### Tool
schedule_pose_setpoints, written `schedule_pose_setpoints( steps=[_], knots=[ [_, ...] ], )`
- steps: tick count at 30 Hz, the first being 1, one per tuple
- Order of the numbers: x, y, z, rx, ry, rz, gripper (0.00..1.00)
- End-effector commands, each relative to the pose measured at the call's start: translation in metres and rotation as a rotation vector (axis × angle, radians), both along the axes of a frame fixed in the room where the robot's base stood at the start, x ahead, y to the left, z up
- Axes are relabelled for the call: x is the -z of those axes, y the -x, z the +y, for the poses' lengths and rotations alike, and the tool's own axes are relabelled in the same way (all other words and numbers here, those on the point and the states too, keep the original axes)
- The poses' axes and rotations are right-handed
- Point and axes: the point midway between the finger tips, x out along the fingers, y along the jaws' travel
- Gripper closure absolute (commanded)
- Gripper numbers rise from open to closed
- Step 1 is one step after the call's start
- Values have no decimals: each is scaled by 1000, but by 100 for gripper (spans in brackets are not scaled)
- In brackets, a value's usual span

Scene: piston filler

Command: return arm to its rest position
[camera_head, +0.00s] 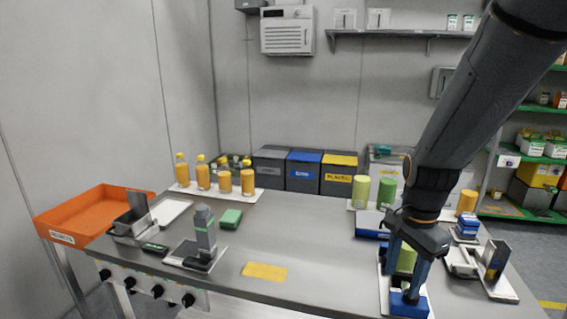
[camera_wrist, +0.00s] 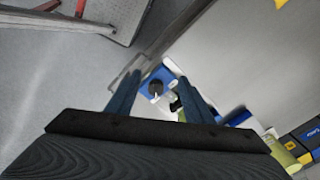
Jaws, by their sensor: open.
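My gripper (camera_head: 401,286) hangs from my arm over the right front part of the steel table (camera_head: 330,225). Its two blue fingers are apart, with nothing held between them. In the wrist view, my gripper (camera_wrist: 160,80) points down at a blue device (camera_wrist: 154,84) with a black knob. The device also shows in the head view, at the table's front edge (camera_head: 410,305), partly hidden by the fingers. A light green cylinder (camera_head: 407,259) shows between the fingers in the head view; whether it touches them I cannot tell.
Green cylinders (camera_head: 361,190) stand at the back right. Orange bottles (camera_head: 203,174) stand at the back left, near an orange tray (camera_head: 95,205). A grey upright device (camera_head: 205,232) and a yellow mat (camera_head: 264,271) are at left front. The table middle is clear.

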Motion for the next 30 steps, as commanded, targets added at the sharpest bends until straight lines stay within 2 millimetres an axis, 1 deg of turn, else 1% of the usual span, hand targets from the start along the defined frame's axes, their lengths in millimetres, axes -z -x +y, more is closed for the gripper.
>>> schedule_pose_setpoints(
  steps=[1,6,9,13,15,18,30],
  knots=[
    [1,6,12,-135,7,-8,53],
    [7,27,43,-601,36,-33,53],
    [10,38,58,-841,56,-47,53],
    [13,49,71,-1068,76,-57,53],
    [14,53,75,-1143,84,-62,53],
    [15,55,77,-1200,91,-64,53],
    [15,56,77,-1211,91,-64,53]
  ],
)
